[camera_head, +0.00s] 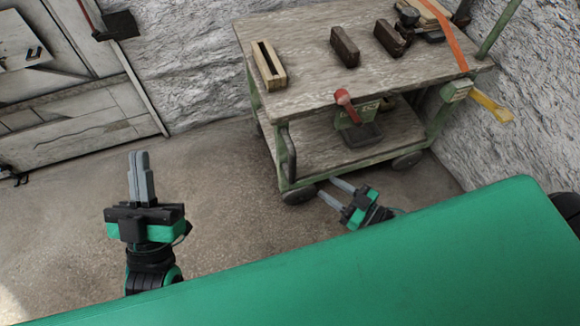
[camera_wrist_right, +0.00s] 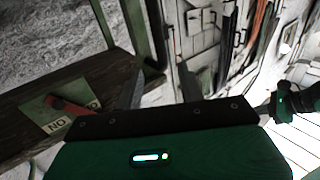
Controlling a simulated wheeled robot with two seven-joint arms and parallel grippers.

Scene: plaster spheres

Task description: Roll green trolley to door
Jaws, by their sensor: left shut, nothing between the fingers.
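The green trolley (camera_head: 300,42) stands right of centre in the head view. It has a worn wooden top, a lower shelf, a green frame and dark wheels. A dark upright handle (camera_head: 289,150) is on its near left corner. A pale plank door (camera_head: 60,130) is at the upper left, clear of the trolley. My left gripper (camera_head: 139,165) is shut and empty, left of the trolley above the floor. My right gripper (camera_head: 329,189) is open, with its fingers apart near the trolley's near lower edge. Part of the trolley shows in the right wrist view (camera_wrist_right: 105,72); contact is unclear.
Wooden blocks (camera_head: 345,46) and tools lie on the trolley's top. A green box with a red handle (camera_head: 355,115) is on its lower shelf. Rough white walls (camera_head: 200,50) stand behind and at right. Bare floor (camera_head: 210,180) lies between trolley and door.

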